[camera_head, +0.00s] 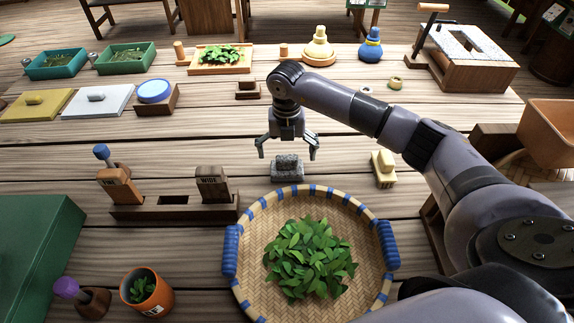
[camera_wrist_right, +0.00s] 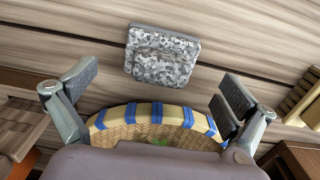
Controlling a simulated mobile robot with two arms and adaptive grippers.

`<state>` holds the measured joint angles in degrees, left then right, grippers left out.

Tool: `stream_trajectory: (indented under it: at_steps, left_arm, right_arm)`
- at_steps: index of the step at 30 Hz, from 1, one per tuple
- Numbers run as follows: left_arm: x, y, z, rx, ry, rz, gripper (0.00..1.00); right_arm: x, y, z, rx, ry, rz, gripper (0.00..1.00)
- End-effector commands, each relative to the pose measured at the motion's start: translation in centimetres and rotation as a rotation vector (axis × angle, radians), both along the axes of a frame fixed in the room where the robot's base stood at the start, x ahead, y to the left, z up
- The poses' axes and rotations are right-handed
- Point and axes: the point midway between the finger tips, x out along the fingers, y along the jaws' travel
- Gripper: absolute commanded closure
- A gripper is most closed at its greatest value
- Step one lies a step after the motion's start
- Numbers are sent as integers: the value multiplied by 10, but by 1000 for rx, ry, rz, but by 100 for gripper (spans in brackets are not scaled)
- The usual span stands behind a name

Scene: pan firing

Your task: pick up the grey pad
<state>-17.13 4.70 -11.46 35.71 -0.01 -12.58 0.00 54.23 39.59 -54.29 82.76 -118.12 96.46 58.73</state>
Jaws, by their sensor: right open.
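The grey pad (camera_head: 287,168) is a small speckled block with a raised top part. It lies on the wooden table just behind the round basket. My right gripper (camera_head: 287,149) is open and hangs above the pad with its fingers pointing down, spread to either side. In the right wrist view the pad (camera_wrist_right: 161,54) lies ahead of the gap between the two open fingers (camera_wrist_right: 153,95), with nothing between them. The fingers do not touch the pad. My left gripper is in neither view.
A woven basket (camera_head: 241,291) with blue handles holds green leaves in front of the pad. A yellow block (camera_head: 383,170) lies to the right. A wooden rack (camera_head: 173,212) with labelled pieces stands to the left. Bare table surrounds the pad.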

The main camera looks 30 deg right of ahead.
Motion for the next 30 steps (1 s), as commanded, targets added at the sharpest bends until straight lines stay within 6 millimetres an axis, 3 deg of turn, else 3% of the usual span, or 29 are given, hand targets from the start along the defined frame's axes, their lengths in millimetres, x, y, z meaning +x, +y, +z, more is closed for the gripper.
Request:
stream_trajectory:
  at_steps: [6,15,30]
  left_arm:
    - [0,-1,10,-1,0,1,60]
    - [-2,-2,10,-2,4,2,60]
    - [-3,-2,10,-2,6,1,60]
  right_arm:
    - [-2,0,-29,-1,3,0,0]
    - [-1,0,-34,0,0,0,1]
    - [-1,0,-34,0,0,0,34]
